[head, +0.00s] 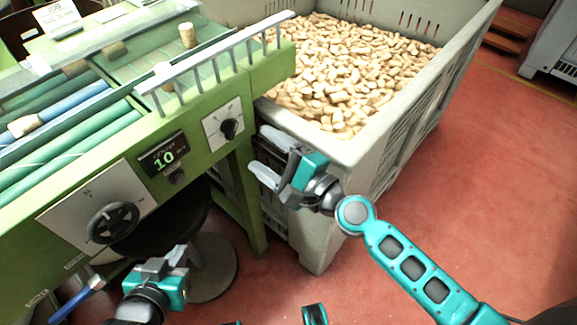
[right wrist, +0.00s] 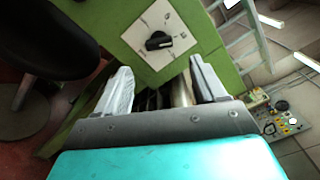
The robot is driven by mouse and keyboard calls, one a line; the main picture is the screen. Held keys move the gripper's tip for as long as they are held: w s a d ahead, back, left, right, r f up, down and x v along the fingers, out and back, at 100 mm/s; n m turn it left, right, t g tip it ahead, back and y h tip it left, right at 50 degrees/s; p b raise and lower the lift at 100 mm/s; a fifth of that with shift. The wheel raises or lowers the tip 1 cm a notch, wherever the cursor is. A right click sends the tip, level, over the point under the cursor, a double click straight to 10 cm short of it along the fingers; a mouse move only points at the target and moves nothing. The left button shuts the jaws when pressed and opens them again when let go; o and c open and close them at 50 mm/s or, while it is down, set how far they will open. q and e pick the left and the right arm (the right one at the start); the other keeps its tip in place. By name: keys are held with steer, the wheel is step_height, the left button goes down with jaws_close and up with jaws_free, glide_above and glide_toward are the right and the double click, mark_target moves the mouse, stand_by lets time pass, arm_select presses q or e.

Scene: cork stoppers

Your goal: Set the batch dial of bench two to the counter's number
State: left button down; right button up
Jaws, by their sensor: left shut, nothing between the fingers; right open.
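A white dial plate with a black pointer knob (head: 229,128) is on the green bench's front, near its right end. It also shows in the right wrist view (right wrist: 158,41), beyond my fingers. The marks around the knob are too small to read. A dark counter display (head: 164,157) left of it shows a green 10. My right gripper (head: 262,152) is open and empty, right of and below the dial, apart from it. My left gripper (head: 176,258) is shut and empty, low in front of the bench.
A larger plate with a black handwheel (head: 112,222) is further left on the bench. A grey crate (head: 370,140) full of corks stands right of the bench, close to my right gripper. A black stool (head: 165,220) is under the bench. Red floor is open at the right.

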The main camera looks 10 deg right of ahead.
steer(key=b+v, duration=0.1)
steer(key=v, duration=0.4)
steer(key=shift+s+d, duration=0.25)
steer(key=shift+s, duration=0.1)
